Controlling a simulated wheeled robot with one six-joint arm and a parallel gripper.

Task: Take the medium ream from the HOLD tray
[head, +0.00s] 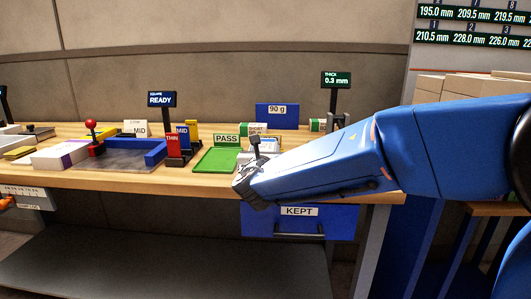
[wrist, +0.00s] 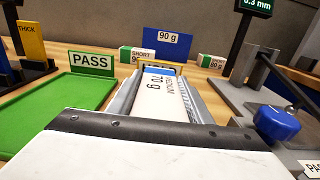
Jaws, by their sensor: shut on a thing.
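The medium ream (wrist: 158,102), a white pack marked MEDIUM 70 g with a blue band at its far end, lies lengthwise ahead in the wrist view. My gripper (wrist: 163,74) is shut on it, with grey metal sides along both long edges. A yellow-edged plate (wrist: 178,66) stands right behind the ream; its lettering is hidden, so I cannot tell if it belongs to the HOLD tray. In the head view my gripper (head: 248,184) is at the bench's front edge, and my arm hides most of the ream. I cannot tell whether the ream is lifted.
The green PASS tray (wrist: 80,92) is close on the left, looking empty. A grey device with a blue knob (wrist: 277,122) is close on the right. A 90 g blue box (wrist: 167,43) and SHORT packs (wrist: 212,62) stand behind. A blue KEPT drawer (head: 300,222) hangs below.

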